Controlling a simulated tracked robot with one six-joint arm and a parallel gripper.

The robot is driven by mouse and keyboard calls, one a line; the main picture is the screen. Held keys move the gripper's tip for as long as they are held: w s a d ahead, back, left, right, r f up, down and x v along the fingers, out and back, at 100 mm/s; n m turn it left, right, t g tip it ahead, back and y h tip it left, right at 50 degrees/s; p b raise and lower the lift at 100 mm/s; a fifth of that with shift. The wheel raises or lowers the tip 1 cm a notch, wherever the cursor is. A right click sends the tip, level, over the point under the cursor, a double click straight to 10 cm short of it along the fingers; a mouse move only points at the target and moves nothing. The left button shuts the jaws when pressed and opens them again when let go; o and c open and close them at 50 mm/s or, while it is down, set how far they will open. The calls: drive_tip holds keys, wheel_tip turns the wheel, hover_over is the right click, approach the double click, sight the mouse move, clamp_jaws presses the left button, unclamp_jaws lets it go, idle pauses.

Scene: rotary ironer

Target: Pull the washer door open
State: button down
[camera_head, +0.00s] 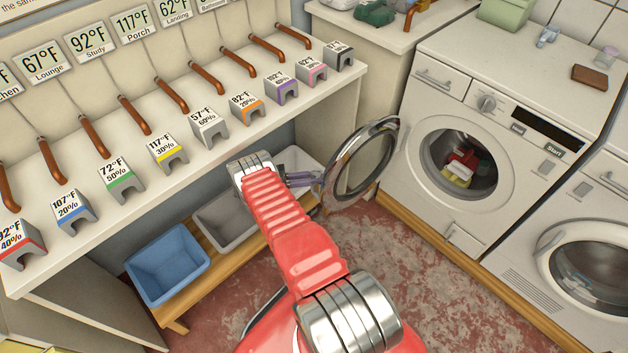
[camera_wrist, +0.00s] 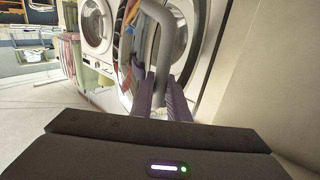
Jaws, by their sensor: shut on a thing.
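The washer (camera_head: 412,189) stands at the right in the head view, with red, white and yellow laundry (camera_head: 460,168) inside its drum. Its round chrome-rimmed door (camera_head: 385,135) stands wide open, swung out to the left of the round opening. My gripper (camera_head: 317,181) is at the door's left edge, its purple fingers shut. In the wrist view, the fingers of my gripper (camera_wrist: 163,88) close around a grey curved door handle (camera_wrist: 165,52). The exact contact is partly hidden by the fingers.
A second front-loading machine (camera_head: 545,262) stands at the right, its door shut. A counter (camera_head: 215,145) with several labelled grey blocks runs along the left. Blue (camera_head: 167,263) and grey (camera_head: 213,232) bins sit on a low wooden bench below it. Open red-grey floor (camera_head: 420,285) lies before the washer.

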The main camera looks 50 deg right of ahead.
drive_tip(key=shift+a, duration=0.15)
drive_tip(key=c, duration=1.7)
unclamp_jaws()
drive_tip(key=shift+s, duration=0.1)
drive_tip(key=shift+v, duration=5.9)
